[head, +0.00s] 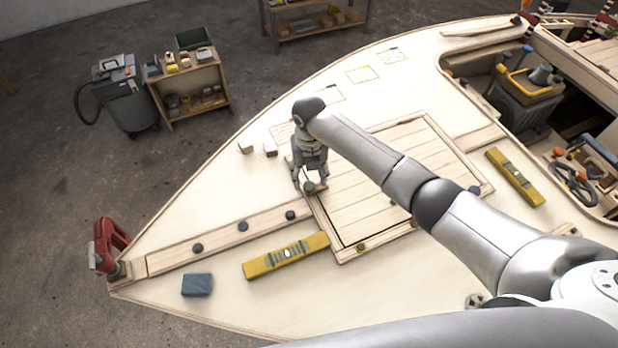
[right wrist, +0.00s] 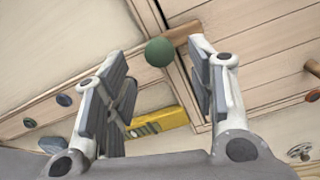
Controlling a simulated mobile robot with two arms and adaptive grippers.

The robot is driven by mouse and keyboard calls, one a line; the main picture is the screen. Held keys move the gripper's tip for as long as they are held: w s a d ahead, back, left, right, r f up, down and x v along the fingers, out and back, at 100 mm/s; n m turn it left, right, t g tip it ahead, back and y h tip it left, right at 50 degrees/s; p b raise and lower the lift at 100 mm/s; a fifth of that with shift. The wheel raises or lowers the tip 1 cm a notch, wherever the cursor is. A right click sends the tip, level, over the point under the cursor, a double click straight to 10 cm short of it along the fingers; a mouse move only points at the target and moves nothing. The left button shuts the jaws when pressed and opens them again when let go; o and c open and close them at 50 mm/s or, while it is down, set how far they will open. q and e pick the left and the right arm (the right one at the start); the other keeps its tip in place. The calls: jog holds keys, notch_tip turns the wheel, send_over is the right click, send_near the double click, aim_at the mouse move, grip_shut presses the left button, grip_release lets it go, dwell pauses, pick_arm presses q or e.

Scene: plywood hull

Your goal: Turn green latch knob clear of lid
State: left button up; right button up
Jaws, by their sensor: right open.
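The green latch knob (head: 309,187) sits at the left corner of the planked lid (head: 365,185). In the right wrist view the round green knob (right wrist: 159,52) shows with a short wooden latch bar (right wrist: 185,33) running from it to the right, across the frame seam toward the lid. My right gripper (head: 309,180) is over the knob, fingers pointing down. In the right wrist view the gripper (right wrist: 160,75) is open, with the knob between and just beyond its fingertips. I cannot tell whether a finger touches it. My left gripper is out of view.
A yellow level (head: 287,256) lies beside the lid's near-left edge, another (head: 514,177) on its right. A blue block (head: 197,285) and red clamp (head: 108,246) are toward the hull's tip. Dark knobs (head: 243,226) line the plank. The deck beyond is mostly clear.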

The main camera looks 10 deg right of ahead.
aim_at(309, 185)
notch_tip(309, 185, down, 3)
jog(key=shift+f, duration=0.2)
jog(key=shift+w+f, duration=0.1)
jog(key=shift+c, duration=0.5)
jog(key=c, duration=0.9)
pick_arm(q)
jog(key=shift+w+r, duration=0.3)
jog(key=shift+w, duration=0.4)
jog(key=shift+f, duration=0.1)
pick_arm(e)
jog(key=n+b, duration=0.3)
jog(key=shift+d+f, duration=0.1)
jog(key=shift+f, duration=0.1)
jog(key=n+b, duration=1.3)
jog(key=b, duration=0.2)
jog(key=shift+n, duration=0.4)
pick_arm(q)
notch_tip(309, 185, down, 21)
jog(key=b, duration=0.3)
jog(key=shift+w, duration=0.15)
pick_arm(e)
jog(key=shift+r+n, duration=0.2)
jog(key=shift+n, duration=1.4)
jog(key=shift+c, duration=0.3)
